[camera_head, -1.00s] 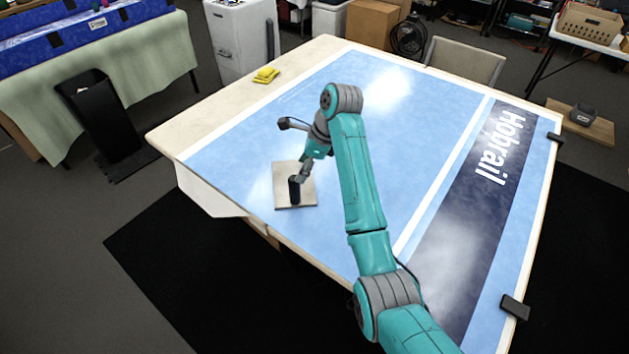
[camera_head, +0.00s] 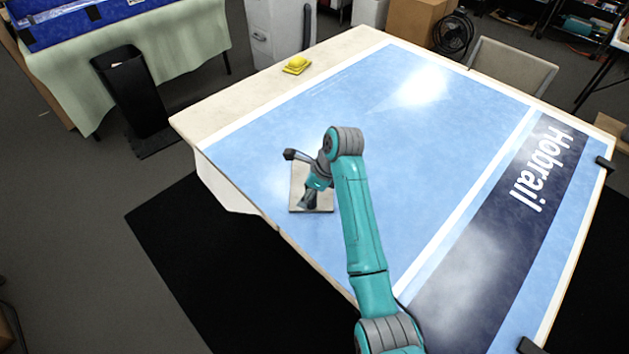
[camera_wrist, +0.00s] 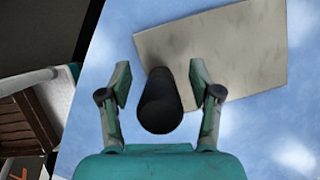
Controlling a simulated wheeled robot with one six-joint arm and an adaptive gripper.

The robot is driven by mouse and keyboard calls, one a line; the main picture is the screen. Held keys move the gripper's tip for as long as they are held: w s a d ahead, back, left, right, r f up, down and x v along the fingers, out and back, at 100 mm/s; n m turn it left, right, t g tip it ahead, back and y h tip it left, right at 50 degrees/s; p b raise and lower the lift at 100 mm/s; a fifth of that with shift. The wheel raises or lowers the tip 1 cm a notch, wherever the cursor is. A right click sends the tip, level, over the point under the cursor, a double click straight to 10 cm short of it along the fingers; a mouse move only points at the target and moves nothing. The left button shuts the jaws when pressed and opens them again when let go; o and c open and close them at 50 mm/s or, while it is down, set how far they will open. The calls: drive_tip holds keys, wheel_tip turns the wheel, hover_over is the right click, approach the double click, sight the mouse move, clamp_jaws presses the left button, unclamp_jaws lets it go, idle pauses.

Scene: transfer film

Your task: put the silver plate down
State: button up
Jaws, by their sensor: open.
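The silver plate (camera_head: 299,200) is a flat, pale grey square that lies on the blue sheet, close to the near left table edge. It also shows in the wrist view (camera_wrist: 245,50). A black cylindrical handle (camera_wrist: 160,105) stands on it near one edge. My gripper (camera_wrist: 160,82) is open, with one finger on each side of the handle and a visible gap at both sides. In the head view my gripper (camera_head: 309,199) is over the plate and hides part of it and most of the handle.
The blue sheet (camera_head: 400,180) with a dark "Hobrail" band covers most of the table. Yellow items (camera_head: 297,64) lie on the bare far left border. Black clamps (camera_head: 605,164) sit on the right edge. A black bin (camera_head: 135,95) stands on the floor at left.

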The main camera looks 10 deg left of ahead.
clamp_jaws()
idle(0.4)
